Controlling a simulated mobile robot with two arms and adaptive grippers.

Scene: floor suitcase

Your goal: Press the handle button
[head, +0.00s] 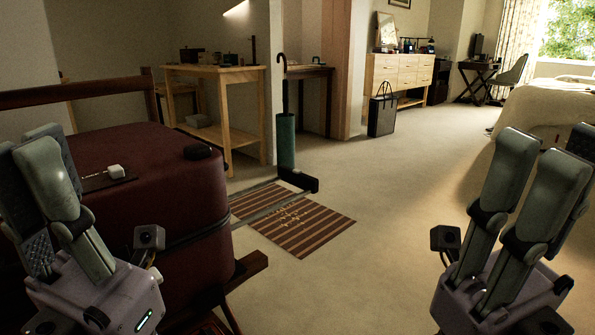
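A dark red suitcase (150,165) stands at the left on a dark wooden rack. Two thin rods run out from its right side to a black handle grip (300,181), held out above the striped mat. I cannot make out a button on the grip. My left gripper (35,155) is in front of the suitcase's left part, with its fingers spread and nothing between them; it is well left of the handle. My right gripper (545,150) is at the lower right, with its fingers apart and empty, far to the right of the handle.
A striped mat (315,232) lies on the floor under the handle. A green umbrella stand (286,140) and a wooden table (215,80) stand behind. A black bag (382,116) stands by the dresser (400,72). A bed (550,105) is at the right. The middle carpet is clear.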

